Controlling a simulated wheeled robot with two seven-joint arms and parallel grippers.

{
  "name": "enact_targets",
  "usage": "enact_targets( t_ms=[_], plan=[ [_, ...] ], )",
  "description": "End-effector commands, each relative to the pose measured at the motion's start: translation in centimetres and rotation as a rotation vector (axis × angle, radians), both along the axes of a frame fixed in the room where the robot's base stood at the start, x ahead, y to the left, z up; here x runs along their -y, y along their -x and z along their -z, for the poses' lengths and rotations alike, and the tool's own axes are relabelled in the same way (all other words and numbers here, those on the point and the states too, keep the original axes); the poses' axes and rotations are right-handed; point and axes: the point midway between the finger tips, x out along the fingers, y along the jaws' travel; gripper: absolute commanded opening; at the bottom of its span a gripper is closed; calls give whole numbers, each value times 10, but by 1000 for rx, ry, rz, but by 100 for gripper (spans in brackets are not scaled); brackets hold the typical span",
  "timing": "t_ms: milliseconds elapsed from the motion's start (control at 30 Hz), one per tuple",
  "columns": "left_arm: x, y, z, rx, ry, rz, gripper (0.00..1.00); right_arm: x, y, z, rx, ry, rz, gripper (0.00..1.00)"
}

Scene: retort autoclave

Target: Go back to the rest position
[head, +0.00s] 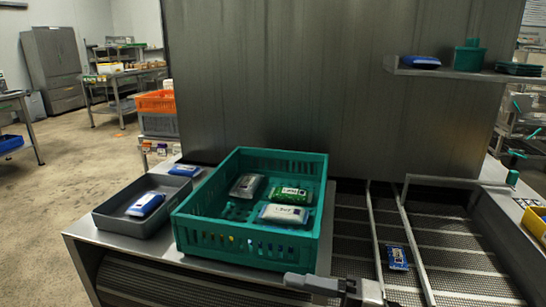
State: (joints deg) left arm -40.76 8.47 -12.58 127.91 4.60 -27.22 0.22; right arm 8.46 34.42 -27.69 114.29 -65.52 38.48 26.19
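Part of one of my arms, seemingly the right gripper (335,287), shows at the bottom edge, right of centre, in front of the green crate's near right corner. It is cut off by the frame, and I cannot tell how its fingers stand. I see nothing held in it. My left gripper is out of view. A green crate (245,242) on the metal table holds several pouches, among them a green-and-white one (290,195) and a white one (284,214).
A grey tray (120,222) with a blue-and-white pouch (146,204) is left of the crate. A blue pouch (397,257) lies on the conveyor (450,255) at the right. A shelf (440,71) is on the steel wall. Open floor (75,180) is at the left.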

Motion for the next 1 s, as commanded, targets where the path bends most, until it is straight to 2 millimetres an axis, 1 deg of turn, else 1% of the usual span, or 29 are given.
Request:
enact_targets(
  t_ms=[33,67,100,133,167,200,267,300,367,400,500,600,633,1000],
  plan=[
    [-1,1,-8,-10,-4,-1,47,3,-2,-18,-124,-195,120,66],
    [-1,2,-9,-14,-7,-1,47,10,-7,-21,-199,-296,205,66],
    [-1,2,-10,-20,-9,-1,47,23,-13,-19,-315,-417,324,66],
    [-2,3,-12,-25,-10,-2,47,35,-17,-12,-412,-494,419,66],
    [-2,3,-13,-27,-13,-2,47,47,-19,-1,-513,-559,517,66],
    [-2,3,-15,-31,-15,-3,47,63,-17,20,-655,-629,645,66],
    [-3,3,-17,-35,-17,-4,47,83,-5,58,-875,-694,817,66],
    [-3,2,-17,-37,-18,-5,47,91,7,80,-999,-715,902,66],
    [-3,1,-19,-37,-18,-7,47,97,27,109,-1161,-728,1000,66],
    [-3,0,-19,-36,-19,-7,47,100,41,124,-1251,-729,1048,66],
    [-3,-2,-20,-37,-21,-8,47,100,68,149,-1420,-724,1123,66],
    [-4,-2,-18,-40,-23,-8,47,99,84,162,-1508,-716,1154,66],
    [-4,-2,-18,-40,-23,-8,47,99,86,164,-1521,-714,1159,66],
    [-4,-2,-18,-40,-23,-8,47,99,87,164,-1524,-714,1159,66]
  ],
)
